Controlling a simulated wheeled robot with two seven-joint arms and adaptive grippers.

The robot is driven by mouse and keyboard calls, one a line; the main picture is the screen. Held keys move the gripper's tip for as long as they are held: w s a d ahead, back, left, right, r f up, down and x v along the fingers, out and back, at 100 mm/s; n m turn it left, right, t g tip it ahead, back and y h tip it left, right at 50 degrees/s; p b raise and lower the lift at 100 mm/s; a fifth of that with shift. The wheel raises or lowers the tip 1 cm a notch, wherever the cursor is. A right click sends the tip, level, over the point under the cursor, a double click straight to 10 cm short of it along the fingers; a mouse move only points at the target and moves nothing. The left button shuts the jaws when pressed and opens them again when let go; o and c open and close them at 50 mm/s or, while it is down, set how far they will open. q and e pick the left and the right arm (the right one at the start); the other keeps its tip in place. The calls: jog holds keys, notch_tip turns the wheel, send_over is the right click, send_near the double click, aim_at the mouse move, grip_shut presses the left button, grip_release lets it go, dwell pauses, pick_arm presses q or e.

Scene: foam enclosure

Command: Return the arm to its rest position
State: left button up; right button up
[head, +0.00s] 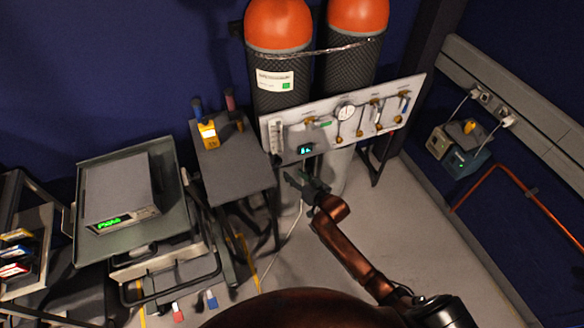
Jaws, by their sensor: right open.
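My right arm (350,255) comes in from the lower right and reaches up toward the middle of the head view. My right gripper (300,184) is open at its end, with nothing seen between the fingers. It appears just below the white gauge panel (372,140) and right of the small grey table; I cannot tell the exact gap. My left gripper is not in view.
Two orange-topped cylinders (278,25) stand behind the panel. A small grey table (232,165) holds a yellow device (207,131). A cart (180,218) with a grey display unit (118,190) stands left. Copper pipe (530,198) runs along the right wall. Floor (420,215) right of my arm is clear.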

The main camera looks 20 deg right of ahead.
jog(key=s+d+f+g+h, duration=0.1)
jog(key=s+d+f+g, duration=0.15)
jog(key=s+f, duration=0.7)
jog(key=s+d+f+g+h, duration=0.1)
jog(key=s+d+f+g, duration=0.15)
jog(key=s+f, duration=0.65)
jog(key=s+d+f+g+h, duration=0.1)
jog(key=s+d+f, duration=0.3)
jog(key=f, duration=1)
jog(key=s+f+n+g, duration=0.1)
jog(key=s+f, duration=0.4)
jog(key=s, duration=1)
jog(key=s+f+n+g, duration=0.1)
jog(key=s+f+g, duration=0.2)
jog(key=s, duration=1.3)
jog(key=s+a+f+n+g+p, duration=0.1)
jog(key=s+f+g, duration=0.2)
jog(key=s+f, duration=0.6)
jog(key=s, duration=0.6)
jog(key=shift+s+h, duration=0.3)
jog(key=shift+s, duration=0.05)
